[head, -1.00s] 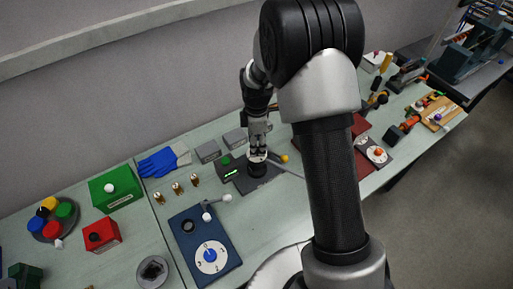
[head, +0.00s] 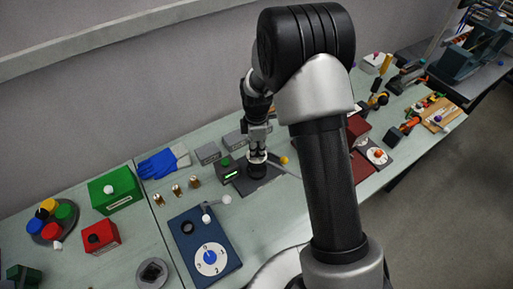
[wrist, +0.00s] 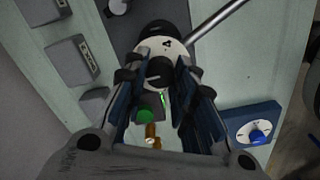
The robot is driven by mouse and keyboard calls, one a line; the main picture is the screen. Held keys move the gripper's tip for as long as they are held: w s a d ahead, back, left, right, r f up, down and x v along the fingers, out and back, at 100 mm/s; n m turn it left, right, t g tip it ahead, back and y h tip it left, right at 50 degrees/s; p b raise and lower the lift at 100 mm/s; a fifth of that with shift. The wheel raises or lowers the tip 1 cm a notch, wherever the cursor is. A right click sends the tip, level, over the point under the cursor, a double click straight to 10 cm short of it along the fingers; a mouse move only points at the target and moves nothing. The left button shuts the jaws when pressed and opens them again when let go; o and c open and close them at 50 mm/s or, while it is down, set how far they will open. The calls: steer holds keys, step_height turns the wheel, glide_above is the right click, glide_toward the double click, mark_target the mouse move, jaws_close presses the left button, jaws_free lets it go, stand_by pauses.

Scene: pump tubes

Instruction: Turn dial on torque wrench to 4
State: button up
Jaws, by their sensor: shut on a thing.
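The torque wrench shows in the head view as a black upright body (head: 257,171) on a dark base plate (head: 262,185), with a thin silver bar running off to the right. In the wrist view its white dial disc (wrist: 166,44) carries a dark mark, and a black knob (wrist: 160,72) sits in front of it. My gripper (head: 257,153) is over the top of the wrench, pointing down. In the wrist view my gripper (wrist: 158,68) has its two fingers on either side of the knob, shut on it. The dial's number marks are partly hidden and cannot be read clearly.
A small box with a green display (head: 231,175) stands just left of the wrench. Grey boxes (head: 208,153) are behind it. A blue panel (head: 190,261) with a white dial lies at front left. A dark red box (head: 360,128) is to the right.

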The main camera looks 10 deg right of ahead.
steer(key=c, duration=0.3)
steer(key=shift+c, duration=0.2)
steer(key=shift+m, duration=0.4)
steer(key=m, duration=1)
steer(key=shift+w+m+b, duration=0.1)
steer(key=shift+m+b, duration=0.2)
steer(key=shift+m, duration=0.1)
steer(key=m, duration=0.6)
steer(key=shift+m, duration=0.3)
steer(key=m, duration=0.5)
steer(key=shift+m, duration=0.4)
